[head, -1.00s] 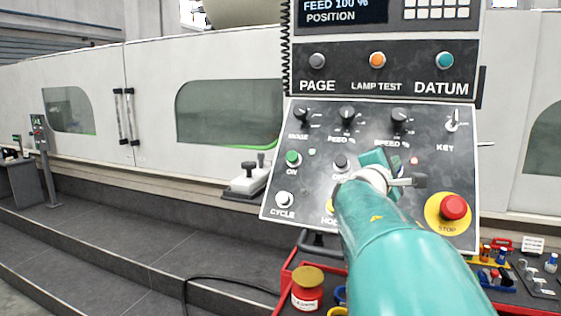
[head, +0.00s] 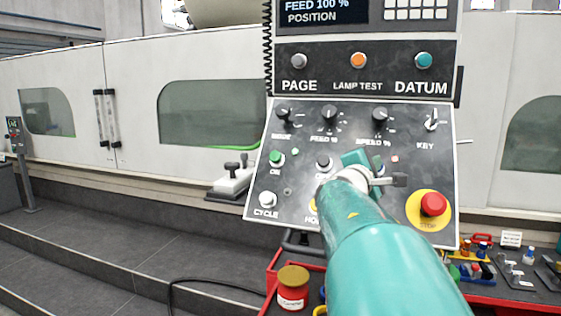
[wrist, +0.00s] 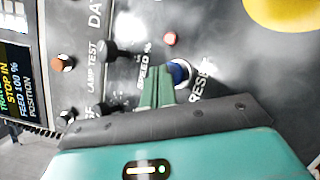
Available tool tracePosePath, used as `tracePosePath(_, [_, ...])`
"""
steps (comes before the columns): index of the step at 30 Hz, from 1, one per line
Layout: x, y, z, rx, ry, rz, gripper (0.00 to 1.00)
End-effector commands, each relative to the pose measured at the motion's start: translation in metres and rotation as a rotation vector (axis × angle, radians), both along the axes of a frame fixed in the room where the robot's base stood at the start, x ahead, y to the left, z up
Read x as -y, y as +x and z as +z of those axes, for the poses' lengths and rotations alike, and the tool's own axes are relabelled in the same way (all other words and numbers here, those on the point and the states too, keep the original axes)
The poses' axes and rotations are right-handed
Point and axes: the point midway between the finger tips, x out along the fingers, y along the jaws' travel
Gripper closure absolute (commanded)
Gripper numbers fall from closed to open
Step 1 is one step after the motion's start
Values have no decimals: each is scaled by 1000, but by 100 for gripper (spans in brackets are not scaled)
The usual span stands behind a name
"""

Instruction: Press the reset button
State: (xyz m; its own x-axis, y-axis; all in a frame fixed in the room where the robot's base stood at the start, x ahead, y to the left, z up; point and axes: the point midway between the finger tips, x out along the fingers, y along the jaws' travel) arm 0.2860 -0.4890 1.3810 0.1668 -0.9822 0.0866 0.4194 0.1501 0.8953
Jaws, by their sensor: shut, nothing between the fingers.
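The reset button (wrist: 181,72) is a blue round button with a pale ring, beside the RESET label in the wrist view. My gripper (wrist: 157,76) is shut and empty, its green fingers pointing at the panel. In the wrist view the fingertips lie right beside the button and overlap its edge; I cannot tell whether they touch it. In the head view my gripper (head: 358,160) is in front of the middle of the control panel (head: 290,180), and my arm and gripper largely hide the reset button's area.
A red STOP button (head: 433,204) on a yellow disc is right of my arm. Knobs sit above, including the speed knob (head: 380,115). A red tool tray (head: 485,300) lies below the panel.

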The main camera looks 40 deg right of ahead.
Motion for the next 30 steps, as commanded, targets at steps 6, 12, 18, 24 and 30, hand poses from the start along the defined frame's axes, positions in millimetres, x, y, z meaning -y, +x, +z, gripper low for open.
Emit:
tracePosePath(6, [2,1,-2,-1,1,0,100])
tracePosePath(12, [2,1,-2,0,1,0,100])
tracePosePath(18, [0,0,-1,0,0,1,100])
tracePosePath(24, [-7,-4,6,2,0,0,100])
tracePosePath(30, [-11,-6,9,0,1,0,100])
